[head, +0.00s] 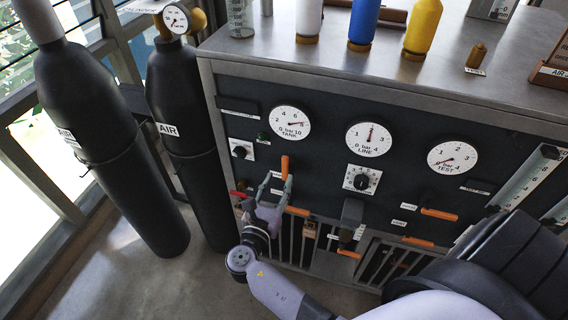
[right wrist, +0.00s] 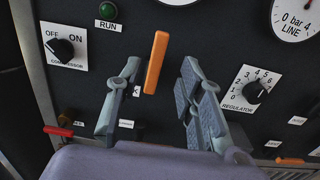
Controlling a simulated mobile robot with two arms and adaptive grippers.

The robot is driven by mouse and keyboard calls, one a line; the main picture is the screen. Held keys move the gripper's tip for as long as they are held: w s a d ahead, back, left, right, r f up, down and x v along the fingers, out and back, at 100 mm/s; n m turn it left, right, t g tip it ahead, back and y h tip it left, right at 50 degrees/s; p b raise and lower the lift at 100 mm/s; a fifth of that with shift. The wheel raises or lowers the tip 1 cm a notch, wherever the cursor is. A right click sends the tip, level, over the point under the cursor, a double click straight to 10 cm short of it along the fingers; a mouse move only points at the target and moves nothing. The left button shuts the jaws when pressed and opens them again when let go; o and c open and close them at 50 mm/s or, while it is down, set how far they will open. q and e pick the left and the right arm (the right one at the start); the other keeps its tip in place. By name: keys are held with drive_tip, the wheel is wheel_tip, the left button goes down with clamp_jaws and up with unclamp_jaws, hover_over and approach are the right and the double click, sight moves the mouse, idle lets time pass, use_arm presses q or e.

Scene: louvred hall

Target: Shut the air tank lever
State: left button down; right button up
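An orange lever (head: 285,167) stands upright on the dark panel, below the tank gauge (head: 290,122). It also shows upright in the right wrist view (right wrist: 156,62). My right gripper (head: 277,185) is open at this lever. In the right wrist view, its fingers (right wrist: 160,88) stand on either side of the lever, with a visible gap on both sides. The labels near the lever's foot are partly hidden by the fingers, so I cannot read them in full. My left gripper is not in view.
A red handle (head: 238,194) and a horizontal orange lever (head: 298,211) are close to my right gripper. More horizontal orange levers (head: 438,214) are at right. The regulator knob (head: 361,181) is right of the upright lever. Black air cylinders (head: 182,100) stand left of the bench.

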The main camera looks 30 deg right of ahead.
sight(285, 166)
drive_tip(key=shift+b+x, duration=0.4)
drive_tip(key=shift+x, duration=3.25)
drive_tip(key=shift+w+a, duration=0.1)
drive_tip(key=shift+c, duration=0.4)
clamp_jaws()
drive_tip(key=shift+f, duration=0.1)
